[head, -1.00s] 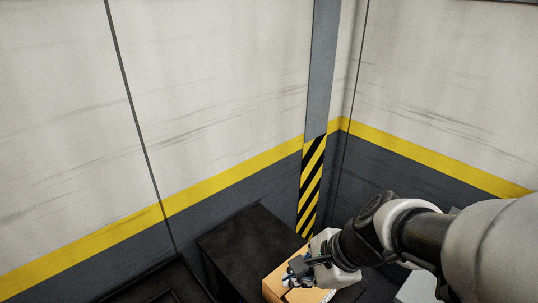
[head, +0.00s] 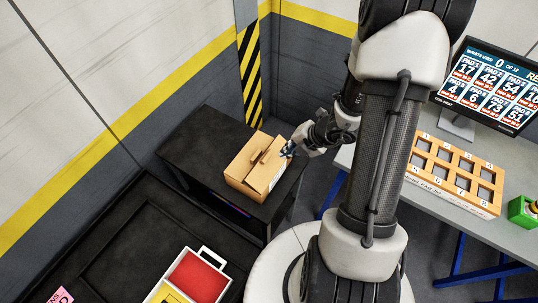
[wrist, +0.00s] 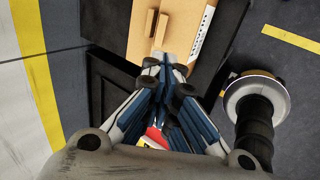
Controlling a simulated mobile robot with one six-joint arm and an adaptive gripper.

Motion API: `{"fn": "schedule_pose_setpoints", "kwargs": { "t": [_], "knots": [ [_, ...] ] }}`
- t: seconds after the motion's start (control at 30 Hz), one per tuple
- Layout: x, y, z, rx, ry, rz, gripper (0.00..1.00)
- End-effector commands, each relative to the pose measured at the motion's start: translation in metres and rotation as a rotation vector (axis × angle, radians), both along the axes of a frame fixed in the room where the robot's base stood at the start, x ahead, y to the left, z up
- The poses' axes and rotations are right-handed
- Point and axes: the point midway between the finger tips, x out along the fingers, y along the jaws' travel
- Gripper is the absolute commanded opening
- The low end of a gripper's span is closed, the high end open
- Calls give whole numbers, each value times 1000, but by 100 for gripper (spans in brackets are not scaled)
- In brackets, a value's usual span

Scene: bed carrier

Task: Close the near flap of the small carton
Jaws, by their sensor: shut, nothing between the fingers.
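The small carton (head: 250,182) is light brown cardboard and sits on a black cabinet. Its top looks mostly covered by flaps, and narrow cardboard pieces (head: 257,157) stand up near the middle. I cannot tell whether the near flap lies fully flat. My gripper (head: 287,153) is at the carton's right edge, shut and empty. In the wrist view, the gripper's closed fingertips (wrist: 166,62) overlap the edge of the carton (wrist: 186,20), below a raised narrow piece (wrist: 160,30). I cannot tell if they touch it.
The black cabinet top (head: 200,140) has free room left of the carton. A dark tray (head: 125,235) and a red-and-yellow bin (head: 205,275) lie nearer. At right, a grey table holds a numbered rack (head: 455,170), a screen (head: 492,85) and a green box (head: 522,210).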

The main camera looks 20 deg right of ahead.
Motion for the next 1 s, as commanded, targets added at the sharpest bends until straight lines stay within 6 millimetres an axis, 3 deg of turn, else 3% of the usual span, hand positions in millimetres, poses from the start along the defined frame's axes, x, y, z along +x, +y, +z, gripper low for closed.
{"fn": "schedule_pose_setpoints", "kwargs": {
  "t": [0.3, 0.5, 0.7, 1.0],
  "knots": [
    [28, 21, -61, -1, 2, 9, 0],
    [44, 31, -90, 0, 1, 7, 0],
    [53, 36, -105, -2, -1, 6, 0],
    [55, 37, -108, -2, -2, 6, 0]
  ]
}}
